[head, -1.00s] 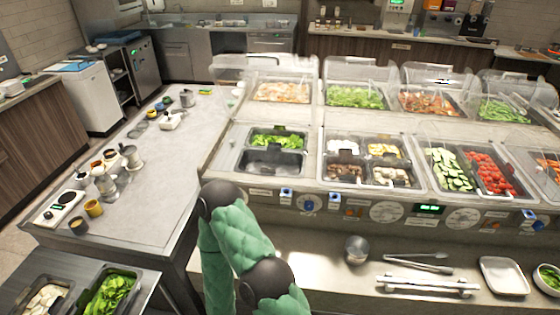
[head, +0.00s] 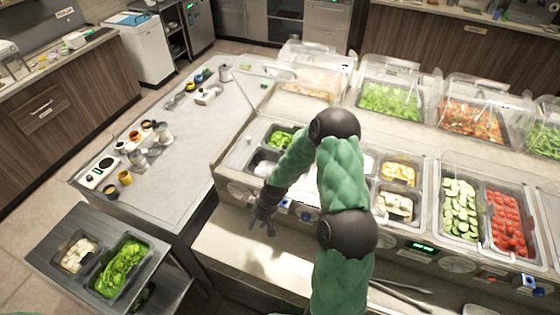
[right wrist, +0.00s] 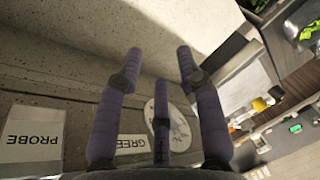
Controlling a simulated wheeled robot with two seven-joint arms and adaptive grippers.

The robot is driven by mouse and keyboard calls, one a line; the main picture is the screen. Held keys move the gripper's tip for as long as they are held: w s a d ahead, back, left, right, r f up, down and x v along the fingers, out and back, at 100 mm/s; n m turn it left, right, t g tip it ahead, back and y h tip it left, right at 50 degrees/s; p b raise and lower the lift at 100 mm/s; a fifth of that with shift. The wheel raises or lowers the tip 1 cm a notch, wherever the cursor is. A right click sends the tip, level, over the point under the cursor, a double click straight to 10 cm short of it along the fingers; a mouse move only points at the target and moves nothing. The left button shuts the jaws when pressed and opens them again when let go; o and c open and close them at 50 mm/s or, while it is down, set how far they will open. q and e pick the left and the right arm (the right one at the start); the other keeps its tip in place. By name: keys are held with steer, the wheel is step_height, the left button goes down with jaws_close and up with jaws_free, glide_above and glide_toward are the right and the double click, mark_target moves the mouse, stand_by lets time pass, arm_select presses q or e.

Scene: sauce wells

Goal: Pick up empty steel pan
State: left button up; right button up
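The empty steel pan (head: 264,161) sits in the front left well of the serving counter, just in front of a pan of green leaves (head: 279,138). My right forearm hides part of its right side. My right gripper (head: 264,213) hangs at the counter's front panel, a little below and in front of the pan, and is apart from it. In the right wrist view the gripper (right wrist: 160,78) has its fingers spread, with nothing between them. The steel pan cannot be made out in that view. My left gripper is out of view.
Clear sneeze guards (head: 400,85) cover the back row of food pans. A tray of cucumber (head: 459,208) lies to the right. The left worktop (head: 190,160) holds cups and small devices. A cart (head: 60,225) with two food pans stands at the front left.

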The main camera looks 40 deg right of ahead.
steer(key=w+d+r+n+t+h+p, duration=0.1)
steer(key=w+d+r+n+p, duration=0.1)
steer(key=d+r, duration=0.7)
steer(key=w+d+r+n+p, duration=0.2)
steer(key=d+r+p, duration=0.1)
steer(key=d+r, duration=0.6)
steer(key=a+f, duration=0.1)
steer(key=w+f+p, duration=0.1)
steer(key=f, duration=0.1)
steer(key=a+f, duration=0.1)
steer(key=shift+w+a+f, duration=0.35)
steer(key=p+x, duration=0.1)
steer(key=x, duration=0.2)
steer(key=shift+w, duration=0.1)
arm_select(q)
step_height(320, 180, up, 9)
steer(key=shift+p, duration=0.3)
arm_select(e)
steer(key=shift+w+a+f+t, duration=0.15)
steer(key=shift+f+t, duration=0.15)
steer(key=shift+f, duration=0.2)
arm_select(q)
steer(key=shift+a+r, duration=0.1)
arm_select(e)
jaws_close()
